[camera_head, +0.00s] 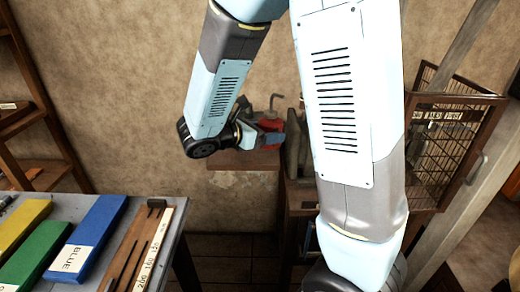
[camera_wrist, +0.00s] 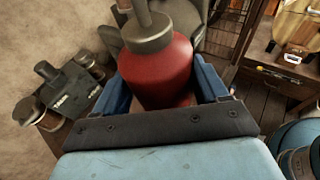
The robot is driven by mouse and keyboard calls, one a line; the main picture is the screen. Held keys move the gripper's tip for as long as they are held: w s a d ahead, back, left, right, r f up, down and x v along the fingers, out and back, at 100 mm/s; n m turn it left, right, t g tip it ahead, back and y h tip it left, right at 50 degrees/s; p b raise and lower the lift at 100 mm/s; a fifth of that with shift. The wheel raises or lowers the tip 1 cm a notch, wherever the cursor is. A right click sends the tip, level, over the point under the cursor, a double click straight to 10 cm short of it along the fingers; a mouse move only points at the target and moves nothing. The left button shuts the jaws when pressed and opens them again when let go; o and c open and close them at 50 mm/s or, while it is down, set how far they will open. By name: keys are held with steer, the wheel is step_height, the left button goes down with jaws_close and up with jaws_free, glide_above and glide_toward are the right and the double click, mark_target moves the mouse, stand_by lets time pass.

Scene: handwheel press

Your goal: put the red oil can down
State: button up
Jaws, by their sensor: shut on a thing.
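The red oil can (camera_head: 271,124) has a grey collar and a thin bent spout. It is held in my gripper (camera_head: 268,137) near the back wall, over or at a small wooden wall shelf (camera_head: 242,181). In the wrist view the can (camera_wrist: 160,72) stands between the two blue fingers of my gripper (camera_wrist: 168,92), with its grey neck toward the top of the picture. The fingers are shut on its body. The can's underside is hidden, so I cannot tell whether it touches the shelf. My arm hides part of the area to its right.
A bench at left holds yellow, green and blue blocks (camera_head: 88,238) and a slotted wooden rack (camera_head: 143,245). A wire cage cabinet (camera_head: 452,140) stands at right. A dark labelled device (camera_wrist: 68,90) sits left of the can in the wrist view; a wooden cabinet (camera_wrist: 285,70) is at right.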

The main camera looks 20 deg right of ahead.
steer(key=w+f, duration=0.3)
steer(key=w, duration=0.3)
steer(key=shift+w+d, duration=0.2)
steer(key=shift+d, duration=0.25)
steer(key=w+f, duration=0.1)
steer(key=f, duration=0.1)
steer(key=w+f, duration=0.3)
steer(key=shift+w+d+f, duration=0.1)
steer(key=shift+d+f, duration=0.2)
steer(key=shift+d, duration=0.1)
step_height(320, 180, down, 3)
steer(key=shift+w+f, duration=0.1)
steer(key=shift+w, duration=0.05)
steer(key=o, duration=1.2)
